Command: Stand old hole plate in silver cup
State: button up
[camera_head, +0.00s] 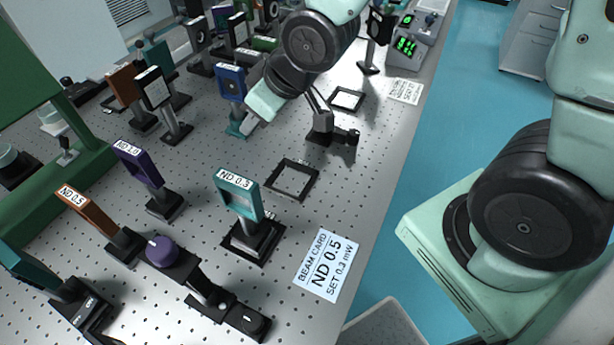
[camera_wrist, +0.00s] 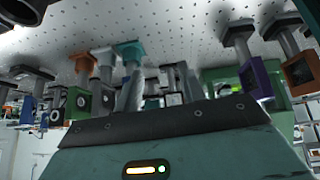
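I cannot pick out the old hole plate for certain. A dark square plate with a small round hole (camera_head: 154,88) stands upright on a post at the upper left in the head view, and several similar plates stand behind it. I cannot make out a silver cup. My arm reaches over the table from the top, and my gripper (camera_head: 262,101) is its pale green end, near a blue-framed mount (camera_head: 231,83). I see nothing held.
A teal ND 0.3 frame (camera_head: 238,193), a purple ND 2.0 frame (camera_head: 140,162) and an orange ND 0.5 frame (camera_head: 87,210) stand near the front. An empty black outline (camera_head: 291,180) and a beam card (camera_head: 327,265) lie along the right. Open perforated tabletop lies between.

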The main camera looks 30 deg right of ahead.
jog(key=s+r+g+h, duration=0.1)
jog(key=s+g, duration=0.2)
jog(key=s, duration=0.6)
jog(key=s+a+r+g+h, duration=0.1)
jog(key=s+r+g, duration=0.1)
jog(key=s, duration=0.8)
jog(key=shift+s+a+r+n+g+h, duration=0.2)
jog(key=shift+n+g+h, duration=0.1)
jog(key=shift+g+h, duration=0.15)
